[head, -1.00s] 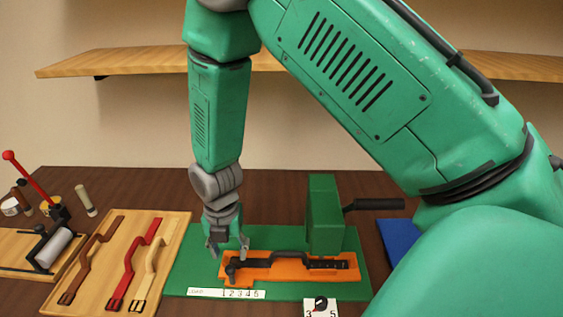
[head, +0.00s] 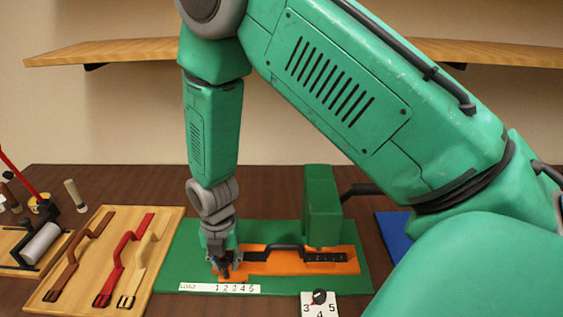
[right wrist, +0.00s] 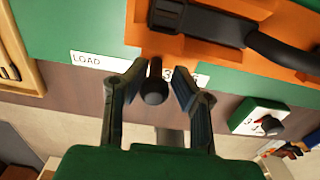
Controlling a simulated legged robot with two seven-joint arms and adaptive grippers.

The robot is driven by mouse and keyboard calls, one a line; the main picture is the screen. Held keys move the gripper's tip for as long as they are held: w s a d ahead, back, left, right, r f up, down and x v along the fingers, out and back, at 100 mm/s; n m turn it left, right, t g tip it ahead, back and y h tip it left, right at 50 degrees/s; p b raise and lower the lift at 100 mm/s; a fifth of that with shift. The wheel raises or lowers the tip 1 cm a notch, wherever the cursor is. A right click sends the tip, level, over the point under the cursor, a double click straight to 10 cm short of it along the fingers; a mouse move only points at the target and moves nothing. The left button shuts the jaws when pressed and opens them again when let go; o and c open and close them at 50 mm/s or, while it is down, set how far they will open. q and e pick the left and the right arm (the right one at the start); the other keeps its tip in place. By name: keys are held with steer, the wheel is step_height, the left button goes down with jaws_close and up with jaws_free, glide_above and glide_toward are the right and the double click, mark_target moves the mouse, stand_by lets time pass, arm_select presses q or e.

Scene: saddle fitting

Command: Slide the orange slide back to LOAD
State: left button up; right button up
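The orange slide (head: 292,267) lies on the green base (head: 180,252) beneath the green press head (head: 321,207). A dark strap lies along the slide, which also shows in the right wrist view (right wrist: 205,55). A black knob (right wrist: 154,88) stands at the slide's front left. My right gripper (head: 221,264) is down at that end. In the right wrist view its open fingers (right wrist: 160,72) stand on either side of the knob, with gaps visible. A white strip (head: 219,288) reading LOAD and 1 to 5 lies along the base's front; LOAD is at its left end. My left gripper is not in view.
A wooden board (head: 70,238) with brown, red and tan straps lies left of the base. A numbered dial (head: 319,298) sits at the front right. A black handle (head: 367,189) sticks out right of the press head. A blue mat (head: 392,232) lies farther right.

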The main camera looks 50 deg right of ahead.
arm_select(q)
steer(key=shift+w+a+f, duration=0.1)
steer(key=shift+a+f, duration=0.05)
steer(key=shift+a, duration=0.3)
arm_select(e)
steer(key=shift+a, duration=0.5)
steer(key=shift+c, duration=0.9)
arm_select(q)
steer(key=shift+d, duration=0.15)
arm_select(e)
steer(key=shift+d+r, duration=0.1)
steer(key=shift+d, duration=0.1)
steer(key=shift+w, duration=0.1)
steer(key=shift+w+a, duration=0.2)
steer(key=shift+a, duration=0.05)
steer(key=shift+w+a, duration=0.3)
steer(key=shift+w, duration=0.1)
steer(key=shift+a, duration=0.1)
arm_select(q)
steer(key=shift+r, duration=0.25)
arm_select(e)
steer(key=shift+w+a, duration=0.1)
steer(key=shift+w, duration=0.05)
